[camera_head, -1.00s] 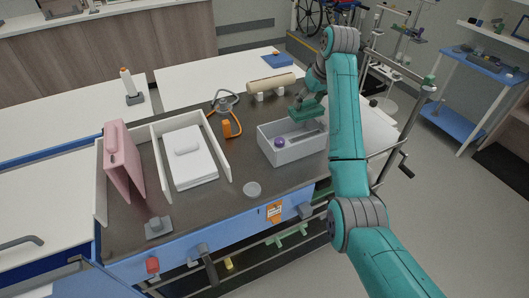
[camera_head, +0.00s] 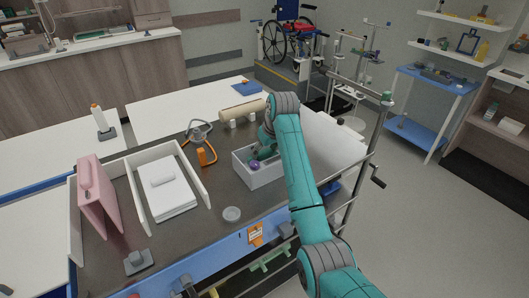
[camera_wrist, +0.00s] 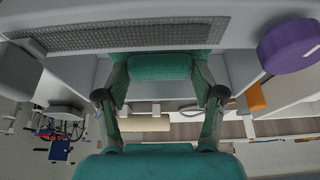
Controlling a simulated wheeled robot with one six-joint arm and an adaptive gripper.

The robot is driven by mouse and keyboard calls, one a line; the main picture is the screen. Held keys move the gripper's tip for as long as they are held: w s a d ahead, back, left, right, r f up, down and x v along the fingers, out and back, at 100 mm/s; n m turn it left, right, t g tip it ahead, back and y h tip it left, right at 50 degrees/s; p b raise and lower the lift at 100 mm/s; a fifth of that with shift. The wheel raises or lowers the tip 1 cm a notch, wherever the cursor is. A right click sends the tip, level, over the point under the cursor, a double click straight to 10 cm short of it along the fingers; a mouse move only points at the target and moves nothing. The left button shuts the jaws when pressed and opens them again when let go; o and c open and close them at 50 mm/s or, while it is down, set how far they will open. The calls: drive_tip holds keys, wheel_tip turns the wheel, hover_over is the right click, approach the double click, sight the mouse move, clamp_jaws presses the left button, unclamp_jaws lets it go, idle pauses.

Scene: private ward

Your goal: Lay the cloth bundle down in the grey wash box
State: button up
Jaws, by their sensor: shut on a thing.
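The grey wash box (camera_head: 266,178) stands on the dark top of the trolley. A green cloth bundle (camera_wrist: 160,67) with a woven surface sits between the fingers of my gripper (camera_wrist: 160,98) in the wrist view. My gripper (camera_head: 262,150) is shut on it and is down inside the box in the head view, where the arm and box wall hide most of the bundle. I cannot tell whether the bundle touches the box floor. A purple round thing (camera_head: 255,165) is in the box beside my gripper; it also shows in the wrist view (camera_wrist: 290,45).
A grey textured strip (camera_wrist: 130,38) lies near the bundle. A beige roll (camera_head: 243,110) on white supports is behind the box. An orange-tubed stethoscope-like item (camera_head: 206,157), a clear dish (camera_head: 232,214) and a white-walled tray (camera_head: 198,180) are to the left.

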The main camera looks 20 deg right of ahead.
drive_tip(key=shift+f, duration=0.4)
drive_tip(key=shift+f, duration=0.1)
drive_tip(key=o, duration=1.2)
